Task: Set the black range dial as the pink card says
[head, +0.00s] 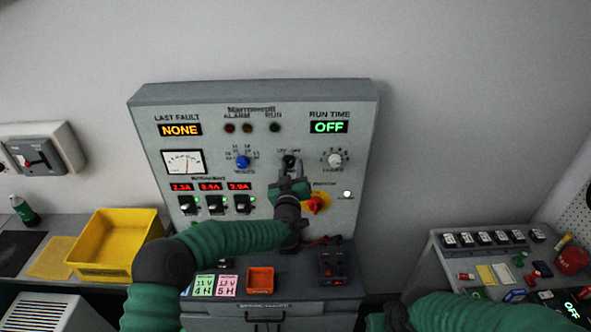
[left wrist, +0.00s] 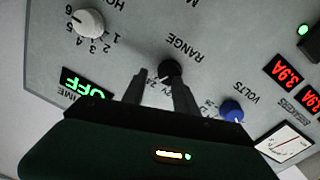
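The black range dial (head: 289,160) is on the upper middle of the grey panel; it also shows in the left wrist view (left wrist: 170,69), beside the word RANGE. My left gripper (head: 290,181) is just in front of it. In the left wrist view its two fingers (left wrist: 157,77) are apart, with one fingertip overlapping the dial's edge. I cannot tell whether they touch. The fingers partly hide the range markings, and the dial's setting is unclear. The pink card (head: 227,285) lies on the ledge below the panel and seems to read 13 V, 5 H. My right gripper is out of view.
The panel has a blue volts dial (head: 242,162), a white hours dial (head: 335,160) and a red-yellow switch (head: 316,203). A green card (head: 204,285) lies left of the pink one. An orange bin (head: 260,280) and a black box (head: 333,265) stand on the ledge.

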